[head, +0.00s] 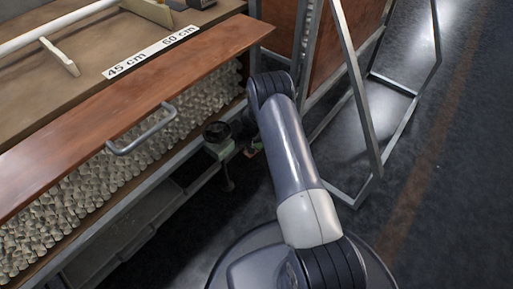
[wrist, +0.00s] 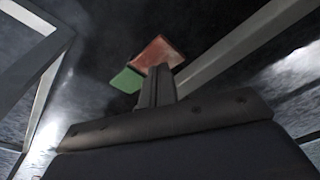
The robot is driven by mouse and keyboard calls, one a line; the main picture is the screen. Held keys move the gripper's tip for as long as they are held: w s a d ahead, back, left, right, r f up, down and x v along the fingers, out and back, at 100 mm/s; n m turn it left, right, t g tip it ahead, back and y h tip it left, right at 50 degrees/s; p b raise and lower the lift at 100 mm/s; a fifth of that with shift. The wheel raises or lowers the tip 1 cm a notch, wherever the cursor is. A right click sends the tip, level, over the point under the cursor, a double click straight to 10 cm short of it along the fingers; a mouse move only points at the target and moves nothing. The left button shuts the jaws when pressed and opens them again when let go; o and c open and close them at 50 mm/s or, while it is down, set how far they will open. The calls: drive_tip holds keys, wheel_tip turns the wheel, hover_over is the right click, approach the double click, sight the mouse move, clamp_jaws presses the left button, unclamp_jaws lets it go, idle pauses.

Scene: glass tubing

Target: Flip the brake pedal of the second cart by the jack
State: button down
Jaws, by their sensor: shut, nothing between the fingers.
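In the wrist view a two-part pedal shows, with a red plate (wrist: 160,52) and a green plate (wrist: 127,80) set at an angle to each other. My gripper (wrist: 157,72) is shut and empty, its fingertips right in front of the red plate's lower edge. I cannot tell whether they touch it. In the head view a small red and green patch (head: 250,151), probably the same pedal, shows low by the cart corner, partly hidden by my arm. My fingertips cannot be made out there. I cannot identify the jack.
A wooden-topped cart (head: 90,95) with a metal handle (head: 142,130) and glass tubes fills the left. A metal frame (head: 352,80) with a brown panel stands at the top right. Metal bars flank the pedal in the wrist view. Dark floor (head: 455,200) is clear at right.

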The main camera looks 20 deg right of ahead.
drive_tip(key=shift+f+b, duration=0.8)
drive_tip(key=shift+f, duration=0.5)
idle(0.5)
drive_tip(key=shift+r, duration=0.1)
drive_tip(key=shift+r+p, duration=1.65)
drive_tip(key=shift+r, duration=1.8)
drive_tip(key=shift+f, duration=0.15)
wheel_tip(320, 180, down, 7)
drive_tip(key=b, duration=0.3)
drive_tip(key=shift+r, duration=0.2)
